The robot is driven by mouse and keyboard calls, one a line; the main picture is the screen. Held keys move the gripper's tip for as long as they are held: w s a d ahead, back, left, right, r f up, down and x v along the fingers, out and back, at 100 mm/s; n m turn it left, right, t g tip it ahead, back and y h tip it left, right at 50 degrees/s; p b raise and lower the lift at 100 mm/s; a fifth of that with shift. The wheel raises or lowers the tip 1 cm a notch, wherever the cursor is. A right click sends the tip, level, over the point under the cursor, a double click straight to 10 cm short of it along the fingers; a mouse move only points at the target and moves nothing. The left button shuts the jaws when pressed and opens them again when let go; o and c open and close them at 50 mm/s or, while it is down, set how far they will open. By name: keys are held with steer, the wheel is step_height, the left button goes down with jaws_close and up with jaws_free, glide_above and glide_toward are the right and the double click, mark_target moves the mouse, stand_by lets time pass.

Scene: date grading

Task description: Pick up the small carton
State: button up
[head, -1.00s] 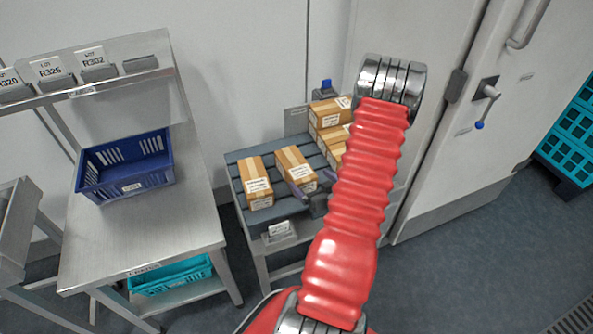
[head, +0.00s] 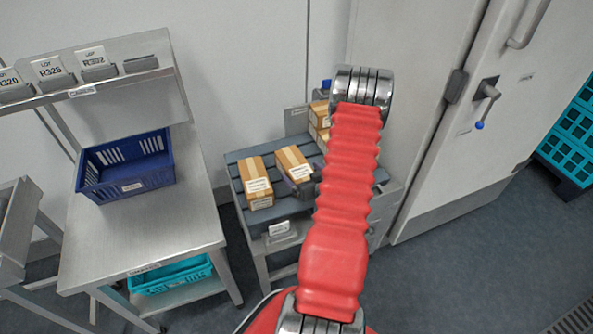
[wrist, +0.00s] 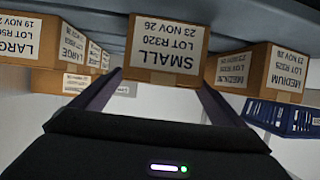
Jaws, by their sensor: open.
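The small carton (wrist: 165,48) is tan with a white label reading SMALL, LOT R320; it appears upside down at the centre of the wrist view. In the head view it appears to be the right one of the two front cartons (head: 293,160) on the grey slatted bench top (head: 246,155). My gripper (wrist: 160,84) is open, with one finger towards each side of the small carton and nothing held. In the head view my gripper (head: 300,182) is at the carton's front right, partly hidden by my red arm. Contact cannot be told.
The medium carton (wrist: 262,70) stands beside it, the left one (head: 257,182) in the head view. Large cartons (wrist: 38,42) are on the other side, mostly behind my arm. A blue crate (head: 125,185) sits on the left metal table; a teal crate (head: 172,275) is below.

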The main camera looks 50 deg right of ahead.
mark_target(296, 167)
steer(key=shift+w+d+f, duration=0.15)
steer(key=shift+w, duration=0.15)
steer(key=shift+x, duration=2.65)
steer(key=shift+d, duration=0.1)
steer(key=c, duration=1.7)
